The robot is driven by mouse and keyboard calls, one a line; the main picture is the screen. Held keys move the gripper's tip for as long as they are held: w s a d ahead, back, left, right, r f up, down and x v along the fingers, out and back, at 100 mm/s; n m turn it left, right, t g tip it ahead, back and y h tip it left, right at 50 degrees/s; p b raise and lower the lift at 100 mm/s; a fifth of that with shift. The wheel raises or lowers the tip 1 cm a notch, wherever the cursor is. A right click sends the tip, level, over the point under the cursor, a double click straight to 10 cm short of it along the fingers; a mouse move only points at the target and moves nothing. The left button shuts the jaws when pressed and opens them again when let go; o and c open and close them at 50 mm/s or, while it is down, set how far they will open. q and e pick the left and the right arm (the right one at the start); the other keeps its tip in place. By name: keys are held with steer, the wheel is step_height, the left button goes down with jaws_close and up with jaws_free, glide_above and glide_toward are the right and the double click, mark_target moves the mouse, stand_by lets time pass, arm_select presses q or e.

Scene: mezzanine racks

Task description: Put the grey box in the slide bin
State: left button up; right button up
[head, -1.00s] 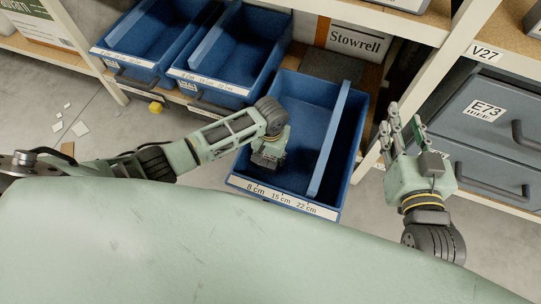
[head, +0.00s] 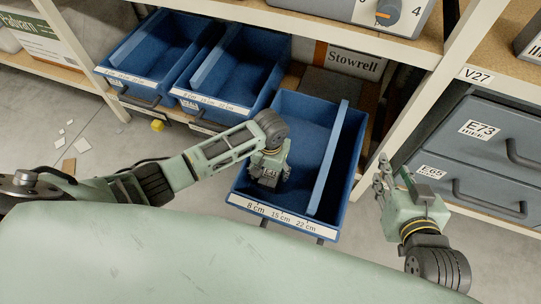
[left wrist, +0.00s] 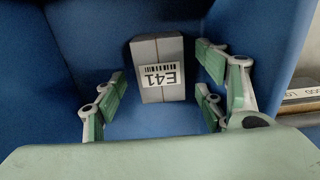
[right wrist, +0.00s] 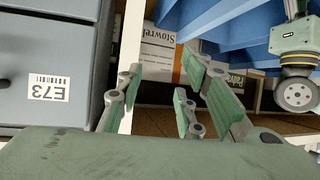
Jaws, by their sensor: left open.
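The grey box, with a white E41 label, lies inside the pulled-out blue slide bin (head: 318,222), in the wide part left of the bin's divider (head: 327,160). It shows in the left wrist view (left wrist: 146,52) just beyond my open fingers. In the head view the box (head: 266,182) is partly hidden under my left gripper (head: 270,165), which hangs inside the bin. The left fingers (left wrist: 160,90) are spread to either side of the box, with gaps between. My right gripper (head: 382,176) is outside the bin to the right, its fingers apart and empty in the right wrist view (right wrist: 160,98).
Two more blue bins (head: 150,55) (head: 235,70) stand on the shelf to the left. A white rack post (head: 412,130) rises between the slide bin and the grey drawers (head: 480,150) on the right. Scraps and a yellow piece (head: 157,125) lie on the floor.

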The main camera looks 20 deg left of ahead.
mark_target(271, 175)
arm_select(q)
step_height(271, 175, up, 4)
steer(key=shift+p, duration=0.75)
step_height(271, 175, up, 5)
steer(key=p, duration=0.2)
steer(key=s+r, duration=0.1)
steer(key=s, duration=0.3)
steer(key=s+d+r+m+t+h, duration=0.1)
steer(key=s, duration=0.3)
steer(key=s+r+t+h, duration=0.1)
steer(key=s, duration=0.3)
steer(key=shift+d+r+m, duration=0.2)
steer(key=shift+d+m, duration=0.15)
steer(key=shift+m, duration=0.05)
steer(key=s+a+r+t+y, duration=0.1)
steer(key=s+a+r, duration=0.3)
steer(key=s+a, duration=0.2)
steer(key=shift+s+a+r+t+y, duration=0.3)
steer(key=shift+a+r+y, duration=0.1)
steer(key=shift+a, duration=0.75)
arm_select(e)
steer(key=s+d+f+g+h, duration=0.1)
steer(key=s+d+f+g, duration=0.1)
steer(key=s+f+g, duration=0.2)
steer(key=s+d+f+g+h, duration=0.1)
steer(key=s+d+f+g, duration=0.2)
steer(key=s, duration=0.7)
steer(key=shift+s+f+g, duration=0.35)
steer(key=shift+f+g, duration=0.1)
steer(key=shift+g, duration=0.35)
